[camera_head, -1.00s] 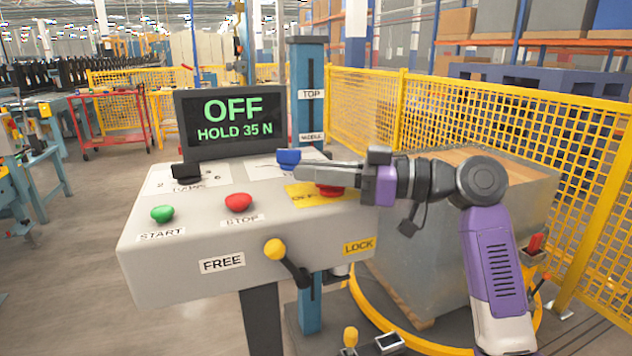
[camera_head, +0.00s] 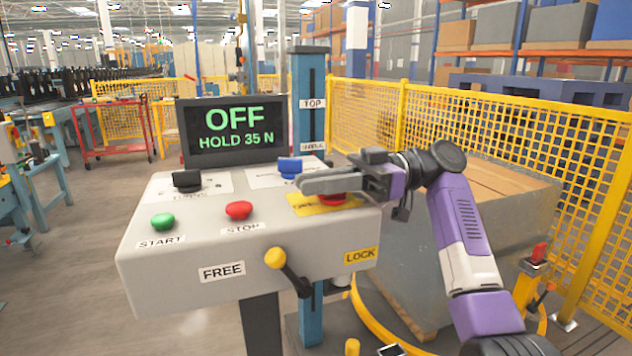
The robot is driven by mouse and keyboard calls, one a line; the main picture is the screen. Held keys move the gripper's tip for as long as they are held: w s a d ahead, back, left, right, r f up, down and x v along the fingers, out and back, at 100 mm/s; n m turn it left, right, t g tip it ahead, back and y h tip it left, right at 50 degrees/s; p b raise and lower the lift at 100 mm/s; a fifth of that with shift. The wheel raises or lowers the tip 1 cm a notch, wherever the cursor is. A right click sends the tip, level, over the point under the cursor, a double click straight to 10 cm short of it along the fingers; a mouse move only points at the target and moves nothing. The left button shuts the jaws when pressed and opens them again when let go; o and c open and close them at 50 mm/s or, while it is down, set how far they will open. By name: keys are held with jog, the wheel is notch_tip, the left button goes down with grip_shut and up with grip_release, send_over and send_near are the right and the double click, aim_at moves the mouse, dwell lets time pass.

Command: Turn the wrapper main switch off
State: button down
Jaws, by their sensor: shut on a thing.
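The wrapper's grey control box (camera_head: 190,270) stands in front of me. The red main switch (camera_head: 331,201) sits on a yellow plate (camera_head: 315,209) at the box's right rear, its plate lettering mostly covered. My gripper (camera_head: 318,184) reaches in from the right, its long grey fingers level over the switch. It is shut on the red switch, though the fingers hide most of it and the contact. The display (camera_head: 236,130) reads "OFF" and "HOLD 35 N" in green.
A blue knob (camera_head: 290,168) stands just behind my fingertips. The box also has a black knob (camera_head: 187,180), green START button (camera_head: 163,221), red STOP button (camera_head: 239,210) and yellow-tipped lever (camera_head: 276,259). Yellow fencing (camera_head: 480,125) and a wrapped load (camera_head: 400,270) are at right.

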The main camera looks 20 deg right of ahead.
aim_at(360, 196)
jog(key=shift+f, duration=0.15)
jog(key=c, duration=1.4)
grip_release()
jog(key=shift+c, duration=0.2)
jog(key=shift+d, duration=0.3)
jog(key=d+p, duration=0.1)
jog(key=d, duration=0.6)
jog(key=shift+d, duration=0.1)
